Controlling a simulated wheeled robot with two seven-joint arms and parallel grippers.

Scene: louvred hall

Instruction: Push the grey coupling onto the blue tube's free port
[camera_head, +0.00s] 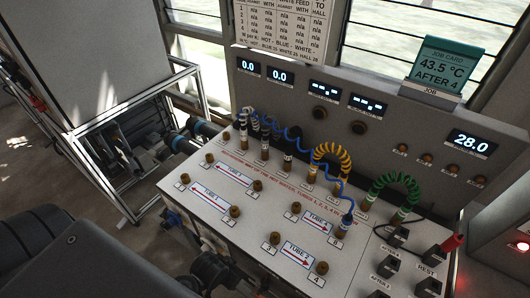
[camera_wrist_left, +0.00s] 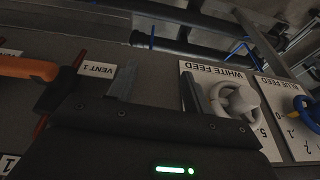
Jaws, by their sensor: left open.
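I cannot tell which fitting is the grey coupling. Bare brass ports (camera_head: 235,211) stand on the bench top. My left gripper (camera_wrist_left: 156,90) is open; nothing shows between its fingers in the left wrist view. It is near the VENT 1 label and a white feed knob (camera_wrist_left: 236,100). I do not make out my right gripper.
Yellow (camera_head: 332,158) and green (camera_head: 395,185) coiled tubes arch over the bench's back half. An upright display panel (camera_head: 300,95) closes the back. Black switches and a red-tipped part (camera_head: 452,242) stand at the right. An orange handle (camera_wrist_left: 28,68) lies left of my left gripper.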

